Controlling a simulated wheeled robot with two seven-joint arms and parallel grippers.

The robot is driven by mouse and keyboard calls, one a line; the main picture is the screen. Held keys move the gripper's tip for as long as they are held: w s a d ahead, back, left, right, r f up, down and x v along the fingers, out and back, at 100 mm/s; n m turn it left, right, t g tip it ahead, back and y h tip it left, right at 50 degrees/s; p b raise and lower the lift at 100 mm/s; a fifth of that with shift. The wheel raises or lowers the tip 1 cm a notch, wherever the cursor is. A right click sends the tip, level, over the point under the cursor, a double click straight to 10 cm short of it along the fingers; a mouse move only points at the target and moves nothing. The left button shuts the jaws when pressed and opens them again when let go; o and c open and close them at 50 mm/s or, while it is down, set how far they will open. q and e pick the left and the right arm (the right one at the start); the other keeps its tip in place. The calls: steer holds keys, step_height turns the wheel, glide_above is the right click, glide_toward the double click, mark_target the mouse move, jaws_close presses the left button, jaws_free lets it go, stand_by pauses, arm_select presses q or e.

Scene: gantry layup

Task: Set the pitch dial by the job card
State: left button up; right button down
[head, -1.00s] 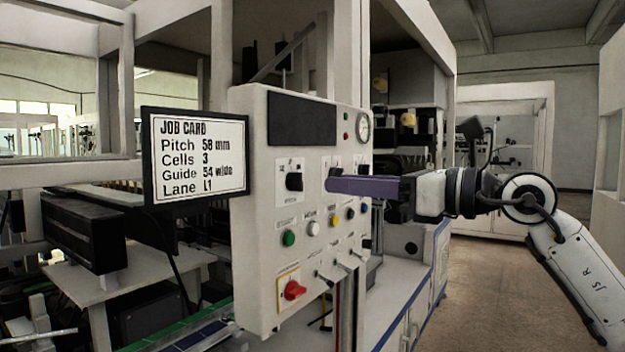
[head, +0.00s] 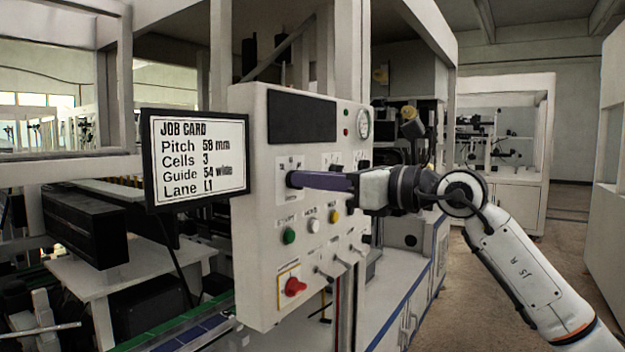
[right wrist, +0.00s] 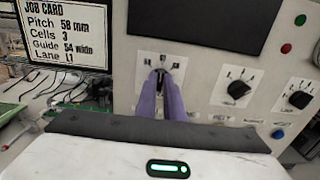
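The job card (head: 198,156) hangs left of the panel and reads Pitch 58 mm, Cells 3, Guide 54 wide, Lane L1. It also shows in the right wrist view (right wrist: 66,34). The leftmost dial sits under the dark screen, on a white scale plate (right wrist: 146,60); its knob is mostly hidden by my fingers. My right gripper (right wrist: 161,78) has its purple fingers close together, one on each side of this knob, and seems shut on it. In the head view the right gripper (head: 296,179) reaches the panel from the right. The dial's pointer direction cannot be read. My left gripper is out of view.
Two more black dials, a middle one (right wrist: 238,88) and a right one (right wrist: 300,98), sit close to the right of my fingers. Below are a green button (head: 289,236), other buttons and a red switch (head: 294,286). Open floor lies right of the machine.

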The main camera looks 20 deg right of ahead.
steer(key=shift+n, duration=0.4)
steer(key=shift+f+n+b, duration=0.1)
steer(key=shift+n+b, duration=0.6)
steer(key=shift+n, duration=3.3)
steer(key=shift+a, duration=0.1)
steer(key=c, duration=1.9)
jaws_free()
steer(key=shift+o, duration=0.2)
